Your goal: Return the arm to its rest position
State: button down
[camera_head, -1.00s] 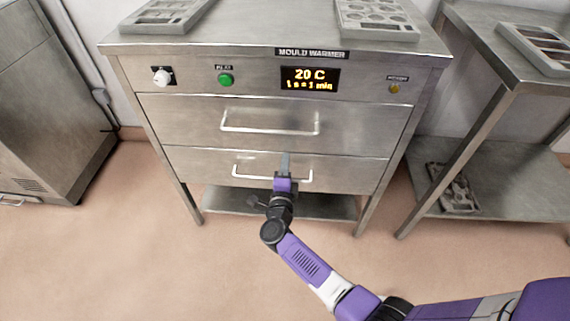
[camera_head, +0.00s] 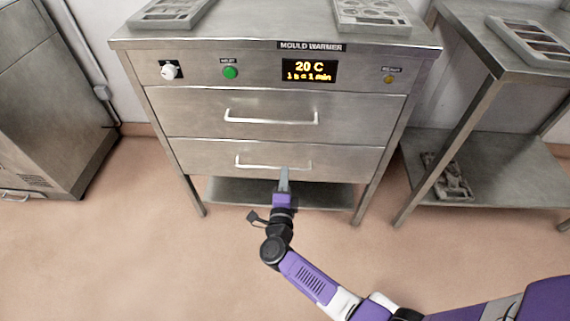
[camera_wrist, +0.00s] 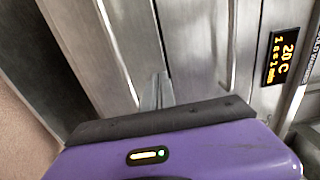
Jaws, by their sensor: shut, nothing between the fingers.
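My gripper (camera_head: 284,174) is shut and empty. In the head view it is in front of the lower drawer (camera_head: 210,160) of the mould warmer, its fingertips overlapping the right part of the drawer's handle (camera_head: 262,167) in the picture. I cannot tell from this how wide the gap to the handle is. Both drawers look shut. In the wrist view the fingers (camera_wrist: 158,88) show above the purple gripper body, with the drawer fronts sideways behind them.
The mould warmer's display (camera_head: 309,71) reads 20 C. A white knob (camera_head: 169,71) and a green button (camera_head: 230,72) sit on its panel. Mould trays lie on top. A steel table (camera_head: 500,180) stands at right, a steel cabinet (camera_head: 50,100) at left. Open floor lies in front.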

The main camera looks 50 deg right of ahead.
jog(key=shift+v, duration=2.25)
jog(key=shift+w, duration=0.1)
jog(key=s+a+r+n+t+y, duration=0.1)
jog(key=a+r+n+t+y, duration=0.6)
jog(key=a+r+n, duration=0.4)
jog(key=s+a+r+n+g+y, duration=0.1)
jog(key=s+a+r+n+y, duration=0.15)
jog(key=s+n, duration=0.55)
jog(key=s+a+r+n+g+y, duration=0.1)
jog(key=s+a+r+n+y, duration=0.2)
jog(key=s, duration=0.8)
jog(key=s+a+r+n+g+y, duration=0.1)
jog(key=s+r+n+y, duration=0.1)
jog(key=s+n, duration=0.6)
notch_tip(320, 180, up, 14)
jog(key=s+m+p, duration=0.1)
jog(key=p, duration=1.3)
jog(key=shift+s+r+m, duration=0.2)
jog(key=shift+s+m, duration=0.1)
